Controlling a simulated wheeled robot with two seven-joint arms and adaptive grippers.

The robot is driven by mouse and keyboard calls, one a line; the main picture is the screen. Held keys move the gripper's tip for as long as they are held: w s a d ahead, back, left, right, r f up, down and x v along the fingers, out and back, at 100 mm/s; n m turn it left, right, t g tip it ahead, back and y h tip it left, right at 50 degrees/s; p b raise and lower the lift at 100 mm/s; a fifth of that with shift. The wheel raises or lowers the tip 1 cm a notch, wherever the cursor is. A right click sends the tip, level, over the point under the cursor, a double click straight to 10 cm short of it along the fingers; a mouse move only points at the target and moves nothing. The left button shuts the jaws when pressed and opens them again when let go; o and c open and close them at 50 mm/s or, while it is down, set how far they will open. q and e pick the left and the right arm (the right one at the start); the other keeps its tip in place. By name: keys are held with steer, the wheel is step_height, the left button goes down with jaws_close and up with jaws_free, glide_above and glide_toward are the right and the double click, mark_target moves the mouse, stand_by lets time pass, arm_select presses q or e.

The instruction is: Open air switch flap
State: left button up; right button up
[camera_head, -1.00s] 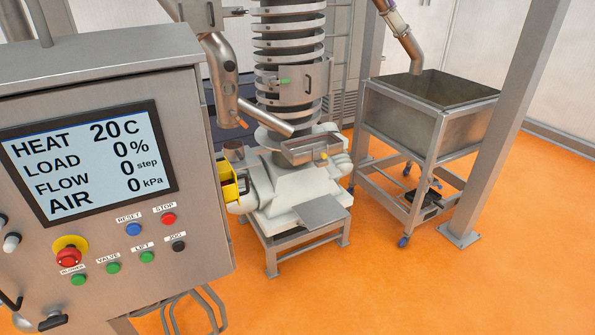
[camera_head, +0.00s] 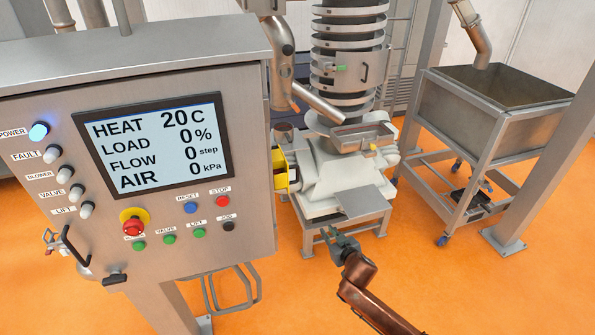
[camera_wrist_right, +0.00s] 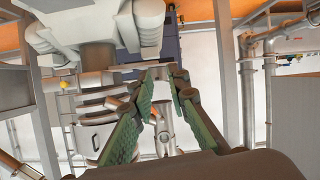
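No part in view is labelled as the air switch flap, and I cannot tell which part it is. The grey control cabinet (camera_head: 60,108) fills the left of the head view. Its screen (camera_head: 158,148) reads AIR 0 kPa. My right gripper (camera_head: 345,243) is to the right of the cabinet, in front of the white machine base (camera_head: 335,178). It is open and empty. In the right wrist view its green-padded fingers (camera_wrist_right: 160,80) stand apart.
A ringed spiral column (camera_head: 348,65) stands above the machine base, with a yellow box (camera_head: 280,170) beside it. A metal hopper on a wheeled frame (camera_head: 475,115) and a slanted post (camera_head: 548,160) are at the right. Orange floor (camera_head: 470,290) is clear in front.

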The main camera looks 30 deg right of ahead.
steer(key=a+r+t, duration=0.1)
steer(key=a+r, duration=0.2)
steer(key=r, duration=0.6)
steer(key=a+r+t, duration=0.2)
steer(key=a+r, duration=0.1)
steer(key=r, duration=0.7)
steer(key=t+y+p, duration=0.2)
glide_toward(297, 178)
steer(key=w+r, duration=0.2)
steer(key=w, duration=0.2)
steer(key=shift+n, duration=0.4)
steer(key=w, duration=0.4)
steer(key=w+d, duration=0.1)
steer(key=w, duration=0.1)
steer(key=shift+w+f+p, duration=0.2)
steer(key=shift+w+p, duration=0.1)
steer(key=shift+p, duration=0.1)
arm_select(q)
steer(key=r, duration=0.3)
steer(key=shift+s+d, duration=0.15)
steer(key=shift+s, duration=0.2)
arm_select(e)
jaws_close()
